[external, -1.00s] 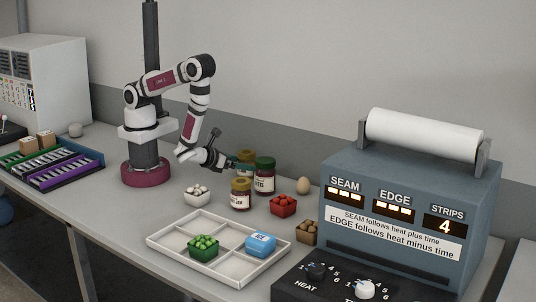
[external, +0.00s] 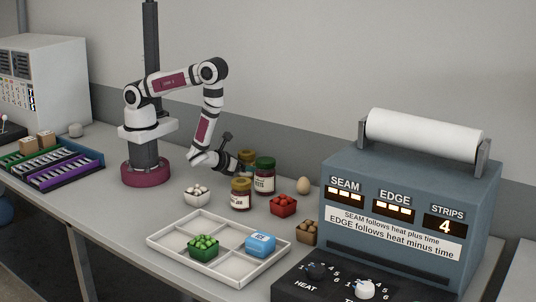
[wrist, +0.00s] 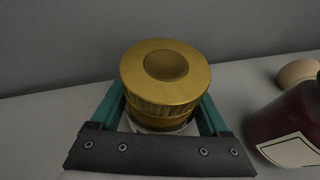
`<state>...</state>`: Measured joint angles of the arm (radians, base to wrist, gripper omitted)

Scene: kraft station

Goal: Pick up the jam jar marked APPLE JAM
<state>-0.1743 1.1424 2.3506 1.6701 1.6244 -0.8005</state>
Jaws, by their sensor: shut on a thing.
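My gripper (external: 240,165) is shut on a gold-lidded jar (external: 246,156) at the back of the table. In the wrist view, the teal fingers sit on both sides of this jar, just below its round gold lid (wrist: 165,75). Its label is hidden, so I cannot read its name. Another gold-lidded jar (external: 240,195) with a pale label stands in front, and a green-lidded dark red jar (external: 265,176) stands to the right. Part of a dark red jar (wrist: 290,125) with a pale label also shows in the wrist view.
A white divided tray (external: 160,243) holds a green punnet (external: 203,247) and a blue box (external: 260,243). A blue machine (external: 400,270) stands at the right.

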